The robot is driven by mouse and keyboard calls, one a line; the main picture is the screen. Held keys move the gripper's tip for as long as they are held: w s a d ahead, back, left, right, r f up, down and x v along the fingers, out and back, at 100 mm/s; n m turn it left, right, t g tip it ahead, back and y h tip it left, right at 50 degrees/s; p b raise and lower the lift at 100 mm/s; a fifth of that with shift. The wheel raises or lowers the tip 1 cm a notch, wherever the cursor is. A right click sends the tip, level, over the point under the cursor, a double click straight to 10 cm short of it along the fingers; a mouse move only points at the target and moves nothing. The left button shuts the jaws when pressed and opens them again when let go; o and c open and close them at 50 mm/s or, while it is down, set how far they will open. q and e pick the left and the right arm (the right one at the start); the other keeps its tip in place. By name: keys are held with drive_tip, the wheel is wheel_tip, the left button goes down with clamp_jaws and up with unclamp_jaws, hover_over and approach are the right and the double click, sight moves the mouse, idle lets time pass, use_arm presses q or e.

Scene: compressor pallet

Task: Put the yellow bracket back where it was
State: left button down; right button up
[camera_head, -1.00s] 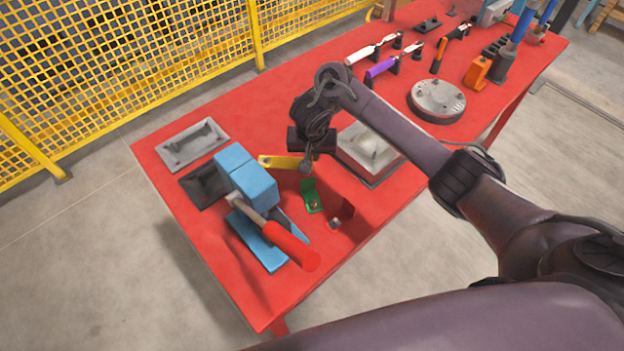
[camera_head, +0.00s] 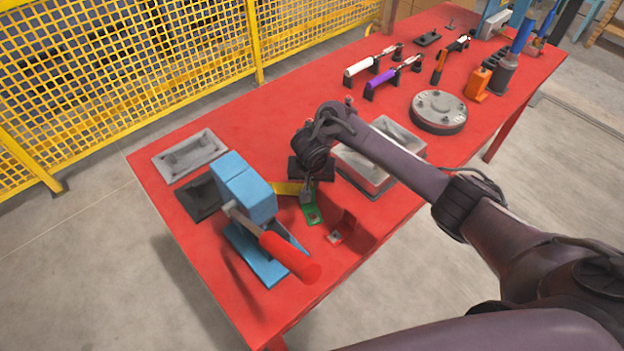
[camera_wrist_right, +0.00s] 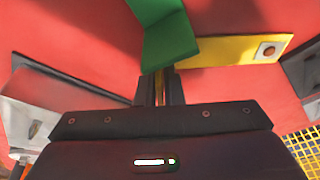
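The yellow bracket (camera_head: 288,188) is beside the blue press, just left of my right gripper (camera_head: 307,194). In the right wrist view its flat leg with a hole (camera_wrist_right: 245,48) extends to the right, and a yellow strip shows between the fingers of my right gripper (camera_wrist_right: 160,85), which look shut on it. The bracket is low, at or close to the table; contact cannot be told. The green bracket (camera_head: 311,213) stands right by the gripper, and in the wrist view (camera_wrist_right: 168,35) it partly covers the yellow one. My left gripper is not in view.
The blue press (camera_head: 248,188) with a red handle (camera_head: 290,257) stands close on the left. A red bracket (camera_head: 345,228) is to the right.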

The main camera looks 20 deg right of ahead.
drive_tip(key=o, duration=0.3)
drive_tip(key=shift+o, duration=0.2)
drive_tip(key=shift+r, duration=0.35)
drive_tip(key=p+v, duration=0.3)
drive_tip(key=v, duration=0.2)
drive_tip(key=shift+r, duration=0.15)
drive_tip(key=p+v, duration=0.6)
drive_tip(key=p, duration=0.1)
drive_tip(key=shift+s+r, duration=0.1)
drive_tip(key=shift+r, duration=0.05)
